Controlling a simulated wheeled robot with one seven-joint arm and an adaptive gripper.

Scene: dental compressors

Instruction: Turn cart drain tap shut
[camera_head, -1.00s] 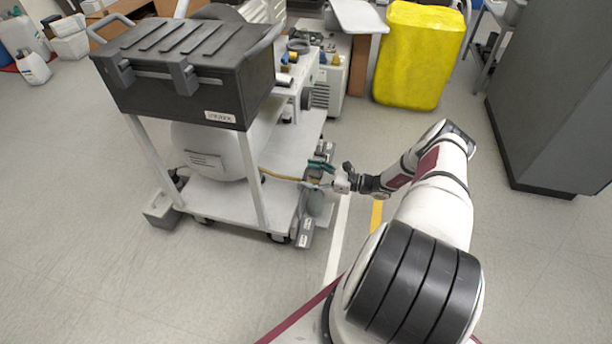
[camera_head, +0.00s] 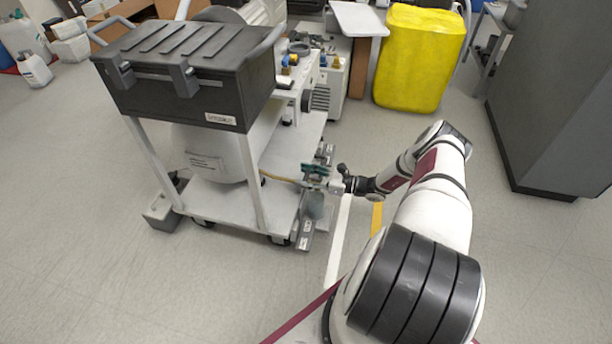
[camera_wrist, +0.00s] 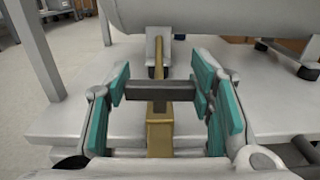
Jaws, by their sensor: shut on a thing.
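The cart drain tap shows in the wrist view as a brass body (camera_wrist: 160,135) with a dark grey bar handle (camera_wrist: 160,91) lying crosswise on it. My gripper (camera_wrist: 161,84) is shut on this handle, with one teal-padded finger at each end of the bar. In the head view my gripper (camera_head: 315,176) is at the right end of the cart's lower shelf, beside the yellow-brown pipe (camera_head: 278,178). The tap itself is mostly hidden there by the fingers. The white cart (camera_head: 212,198) carries a pale tank (camera_head: 205,160) on that shelf.
A black case (camera_head: 185,70) sits on top of the cart. A yellow bin (camera_head: 418,60) and a dark grey cabinet (camera_head: 555,100) stand farther back.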

